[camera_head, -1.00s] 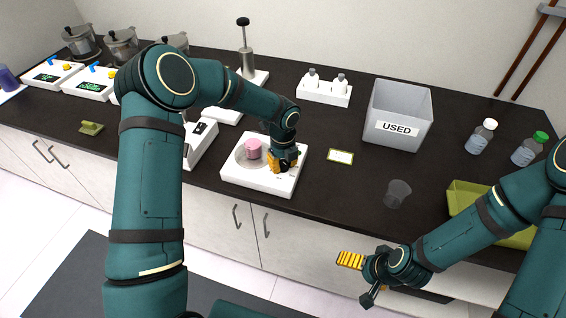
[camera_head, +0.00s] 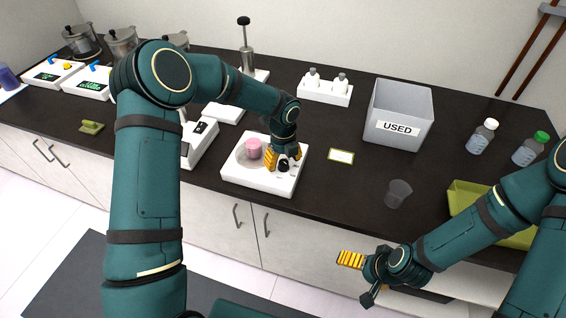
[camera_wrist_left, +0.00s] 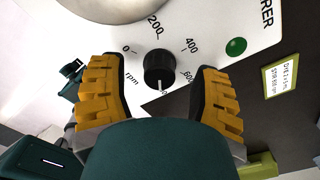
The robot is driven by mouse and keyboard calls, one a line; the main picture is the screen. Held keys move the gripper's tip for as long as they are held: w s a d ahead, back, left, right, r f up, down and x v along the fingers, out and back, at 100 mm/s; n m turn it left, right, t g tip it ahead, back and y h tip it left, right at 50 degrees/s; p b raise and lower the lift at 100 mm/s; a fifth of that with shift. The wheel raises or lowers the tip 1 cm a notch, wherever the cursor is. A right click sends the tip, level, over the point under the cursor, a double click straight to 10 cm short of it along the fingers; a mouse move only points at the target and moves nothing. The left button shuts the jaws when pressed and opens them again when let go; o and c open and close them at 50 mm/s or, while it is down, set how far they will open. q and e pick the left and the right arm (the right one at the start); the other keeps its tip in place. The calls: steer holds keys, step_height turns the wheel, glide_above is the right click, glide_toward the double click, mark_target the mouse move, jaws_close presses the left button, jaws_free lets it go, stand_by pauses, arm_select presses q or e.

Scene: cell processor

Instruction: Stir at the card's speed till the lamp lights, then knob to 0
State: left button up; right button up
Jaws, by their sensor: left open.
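The white stirrer (camera_head: 262,181) stands near the bench's front edge with a pink vessel (camera_head: 254,147) on its round plate. Its black knob (camera_wrist_left: 158,68) has a white pointer aimed at the bottom of the dial, past 600, at a mark partly hidden by the knob. The round lamp (camera_wrist_left: 236,47) is green; I cannot tell for sure if it is lit. The card (camera_wrist_left: 281,77) lies beside the stirrer; its small text seems to read "STIR 800 rpm". My left gripper (camera_wrist_left: 160,95) is open, fingers apart on either side of the knob. My right gripper (camera_head: 357,279) is open and empty before the bench.
Two bottles (camera_head: 481,136) (camera_head: 529,149) stand behind the tray. A white rack (camera_head: 325,92) is at the back. The bench around the card is mostly clear.

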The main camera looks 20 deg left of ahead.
mark_target(283, 162)
arm_select(q)
step_height(283, 162, up, 11)
steer(key=shift+f, duration=0.2)
steer(key=shift+s, duration=0.1)
stand_by(0.5)
